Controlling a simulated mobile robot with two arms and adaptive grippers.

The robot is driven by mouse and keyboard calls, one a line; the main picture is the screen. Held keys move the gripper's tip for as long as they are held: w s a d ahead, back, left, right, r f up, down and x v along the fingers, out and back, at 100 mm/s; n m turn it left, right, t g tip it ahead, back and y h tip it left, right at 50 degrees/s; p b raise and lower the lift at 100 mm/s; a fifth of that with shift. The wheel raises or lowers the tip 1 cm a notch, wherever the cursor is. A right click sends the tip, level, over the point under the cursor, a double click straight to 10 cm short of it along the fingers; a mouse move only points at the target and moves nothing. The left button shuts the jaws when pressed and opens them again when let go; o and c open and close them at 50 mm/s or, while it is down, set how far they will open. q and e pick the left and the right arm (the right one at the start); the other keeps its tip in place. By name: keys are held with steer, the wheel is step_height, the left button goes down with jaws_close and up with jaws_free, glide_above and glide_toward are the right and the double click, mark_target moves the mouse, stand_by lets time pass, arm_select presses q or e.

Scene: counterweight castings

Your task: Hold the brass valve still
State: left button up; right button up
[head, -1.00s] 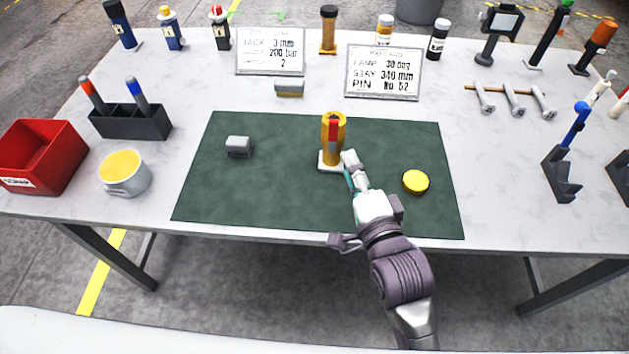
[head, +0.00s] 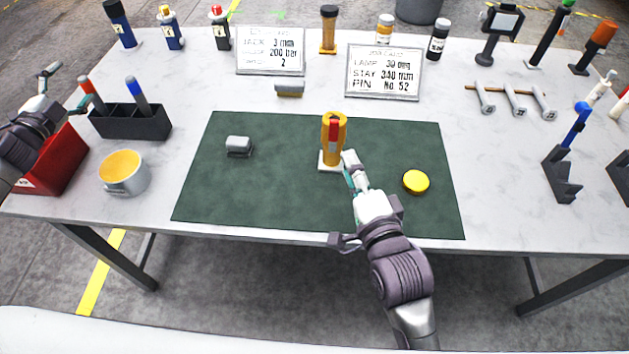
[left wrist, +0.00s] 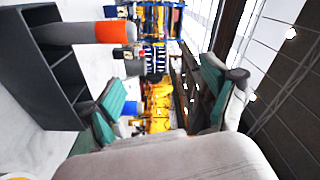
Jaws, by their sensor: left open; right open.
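The brass valve (head: 341,133), yellow with a red lever, stands upright on a small white base (head: 325,166) on the dark green mat (head: 290,205). My right gripper (head: 350,170) is open at the lower right of the valve, close to its base; whether it touches is hard to tell. My left gripper (head: 66,88) is open and empty at the far left, above the red bin and beside the pen holder. In the left wrist view its two teal-padded fingers (left wrist: 165,88) are apart with nothing between them.
The red bin (head: 62,172) is partly hidden by my left arm. The dark pen holder (head: 130,124) is nearby and also shows in the left wrist view (left wrist: 45,75). A yellow-topped cup (head: 124,182), a grey block (head: 238,146) and a yellow disc (head: 416,182) stand around.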

arm_select(q)
steer(key=d+r+n+t, duration=0.3)
steer(key=d+n, duration=0.5)
steer(key=m+g+h, duration=0.3)
steer(key=m+g, duration=0.1)
steer(key=m, duration=2.8)
glide_toward(333, 136)
steer(key=f, duration=0.3)
steer(key=w+a+f, duration=0.1)
steer(key=f, duration=0.1)
steer(key=shift+w, duration=0.1)
steer(key=shift+w+d+r, duration=0.1)
steer(key=shift+d, duration=0.1)
steer(key=x, duration=1.3)
steer(key=shift+w, duration=0.25)
